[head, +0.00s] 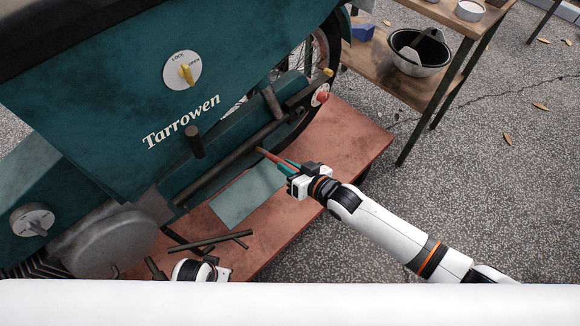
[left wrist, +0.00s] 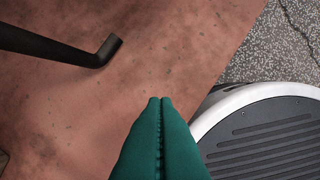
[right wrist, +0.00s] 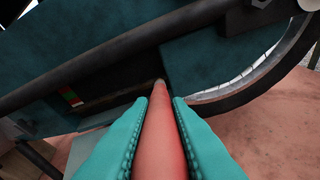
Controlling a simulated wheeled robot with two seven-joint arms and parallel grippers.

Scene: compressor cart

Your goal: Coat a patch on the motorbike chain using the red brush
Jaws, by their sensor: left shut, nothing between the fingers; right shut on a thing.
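The red brush (head: 272,158) is in my right gripper (head: 287,168), which is shut on its handle. In the right wrist view, the brush's red handle (right wrist: 160,135) runs forward between the teal fingers, its small pale tip (right wrist: 159,82) near the dark slot below the dark bar. I cannot tell whether the tip touches anything. The teal motorbike (head: 120,85) marked "Tarrowen" fills the left of the head view. I cannot make out the chain clearly. My left gripper (left wrist: 160,100) is shut and empty above the reddish mat (left wrist: 80,110); its fingers are not clear in the head view.
A yellow-handled dial (head: 186,73) is on the teal panel. A dark bar (head: 225,160) and pegs stick out from the bike's side. A pale sheet (head: 245,200) lies on the reddish base. A wooden bench with a metal bowl (head: 418,52) stands back right. Open paving lies right.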

